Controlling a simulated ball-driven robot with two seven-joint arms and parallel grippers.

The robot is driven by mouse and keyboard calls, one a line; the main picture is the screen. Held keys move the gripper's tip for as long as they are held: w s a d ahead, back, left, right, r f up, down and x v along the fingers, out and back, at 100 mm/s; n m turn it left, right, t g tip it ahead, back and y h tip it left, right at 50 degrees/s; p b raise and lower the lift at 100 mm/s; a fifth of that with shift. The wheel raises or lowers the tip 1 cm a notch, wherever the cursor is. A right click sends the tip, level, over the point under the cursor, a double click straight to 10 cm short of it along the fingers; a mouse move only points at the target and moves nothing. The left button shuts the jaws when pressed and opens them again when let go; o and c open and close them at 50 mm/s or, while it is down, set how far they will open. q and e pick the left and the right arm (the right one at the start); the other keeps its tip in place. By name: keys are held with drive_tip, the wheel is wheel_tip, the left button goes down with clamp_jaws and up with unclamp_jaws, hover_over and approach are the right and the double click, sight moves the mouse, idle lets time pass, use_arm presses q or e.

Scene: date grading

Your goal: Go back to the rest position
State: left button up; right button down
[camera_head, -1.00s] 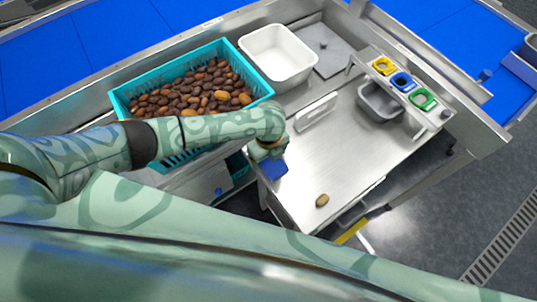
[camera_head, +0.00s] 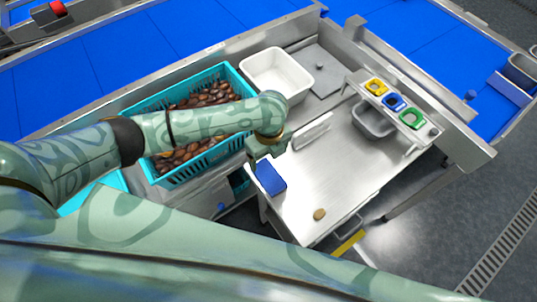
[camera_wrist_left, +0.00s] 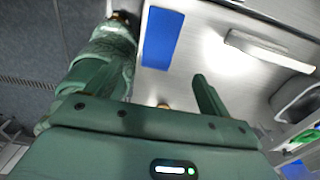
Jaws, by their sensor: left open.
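My left gripper (camera_head: 263,150) is open at the left edge of the steel work table, just behind a blue block (camera_head: 270,177). Its jaws look empty; in the head view my wrist partly hides them. A single brown date (camera_head: 319,214) lies alone near the table's front edge, apart from the gripper. It also shows small and partly hidden in the left wrist view (camera_wrist_left: 163,105). My right gripper is not visible.
A turquoise crate (camera_head: 198,82) of dates stands under my left forearm. A white bin (camera_head: 277,72) is behind the table. A rack (camera_head: 398,103) with yellow, blue and green rings stands at right, above a grey tub (camera_head: 372,122). The steel table's middle (camera_head: 335,165) is clear.

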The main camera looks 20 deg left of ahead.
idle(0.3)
use_arm(q)
drive_tip(key=s+d+r+n+t+h, duration=0.3)
drive_tip(key=s+d+r+n+t, duration=0.1)
drive_tip(key=s+d+n, duration=0.15)
drive_tip(key=s+a+r+n+t+y, duration=0.1)
drive_tip(key=s+a+r+n+y, duration=0.2)
drive_tip(key=a, duration=0.5)
drive_tip(key=s+a+r+n+t+y, duration=0.1)
drive_tip(key=s+a+r+n+y, duration=0.15)
drive_tip(key=a+n, duration=0.4)
drive_tip(key=s+a+r+n+t+y, duration=0.1)
drive_tip(key=s+a+r+n+y, duration=0.15)
drive_tip(key=a, duration=0.65)
drive_tip(key=s+d+f+n+g+h+b, duration=0.1)
drive_tip(key=s+d+f+g+h, duration=0.1)
drive_tip(key=f, duration=1.2)
drive_tip(key=s+d+f+g+h+b, duration=0.1)
drive_tip(key=s+d+f+b, duration=0.1)
drive_tip(key=f, duration=1.2)
drive_tip(key=s+f+n+g+h+b, duration=0.2)
drive_tip(key=s+f+n+g, duration=0.1)
drive_tip(key=s+f, duration=1.6)
drive_tip(key=shift+s+d+f, duration=0.15)
drive_tip(key=shift+d+f, duration=0.1)
drive_tip(key=shift+f, duration=0.1)
